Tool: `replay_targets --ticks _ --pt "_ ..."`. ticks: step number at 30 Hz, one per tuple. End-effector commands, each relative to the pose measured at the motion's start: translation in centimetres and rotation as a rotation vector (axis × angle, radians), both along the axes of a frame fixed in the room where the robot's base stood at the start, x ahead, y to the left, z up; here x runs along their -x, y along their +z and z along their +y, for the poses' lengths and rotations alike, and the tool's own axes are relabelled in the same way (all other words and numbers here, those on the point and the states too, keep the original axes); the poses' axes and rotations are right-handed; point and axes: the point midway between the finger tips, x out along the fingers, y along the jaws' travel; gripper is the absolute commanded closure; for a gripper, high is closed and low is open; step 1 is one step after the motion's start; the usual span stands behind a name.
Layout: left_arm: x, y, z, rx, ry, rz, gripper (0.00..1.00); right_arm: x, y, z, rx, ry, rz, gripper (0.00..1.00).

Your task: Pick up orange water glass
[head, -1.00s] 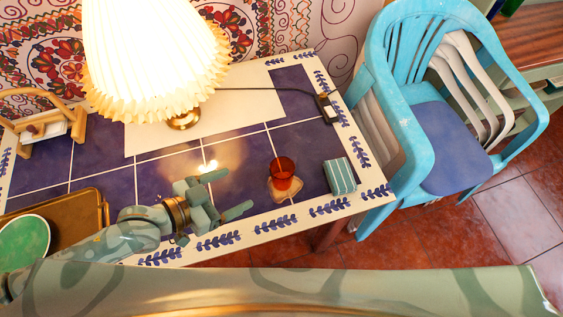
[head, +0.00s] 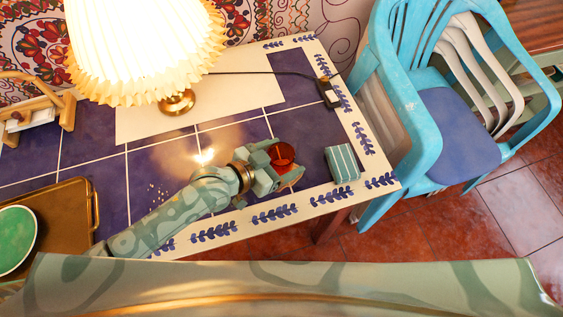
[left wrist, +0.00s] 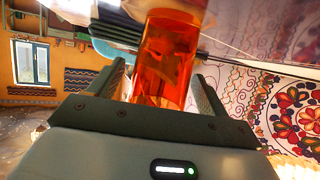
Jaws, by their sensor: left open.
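The orange water glass (head: 282,154) stands near the front right of the tiled table, on a small pale coaster that is mostly hidden by my gripper. My left gripper (head: 281,164) reaches in from the left, its fingers on either side of the glass. In the left wrist view, the glass (left wrist: 167,60) stands between the two fingers of the open left gripper (left wrist: 164,85), with a gap visible toward the right finger. Whether the left finger touches the glass I cannot tell. My right gripper is not in view.
A striped blue-green box (head: 341,164) sits just right of the glass. A lit pleated lamp (head: 140,50) stands behind. A brown tray (head: 70,205) with a green plate (head: 14,240) is at left. A black device (head: 329,93) with a cord lies at back right. A blue chair (head: 405,110) stands right.

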Motion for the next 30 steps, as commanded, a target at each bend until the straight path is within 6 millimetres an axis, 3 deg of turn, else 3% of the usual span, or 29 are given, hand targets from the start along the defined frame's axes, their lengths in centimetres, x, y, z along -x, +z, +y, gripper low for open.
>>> replay_targets --ticks 5,11,23,28,30 --pt "0.0 0.1 0.0 -0.001 0.000 -0.001 0.22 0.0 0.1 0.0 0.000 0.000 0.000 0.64" --pt "0.0 0.1 0.0 -0.001 0.000 -0.001 0.73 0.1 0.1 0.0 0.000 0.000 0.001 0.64" --pt "0.0 0.9 0.0 -0.001 0.000 -0.003 0.73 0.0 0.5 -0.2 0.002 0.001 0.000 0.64" --pt "-0.1 3.6 0.0 0.000 0.000 -0.007 0.73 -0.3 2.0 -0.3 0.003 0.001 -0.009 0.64" --pt "1.1 5.0 -0.1 0.001 -0.002 -0.003 0.73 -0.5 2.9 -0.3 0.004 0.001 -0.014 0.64"
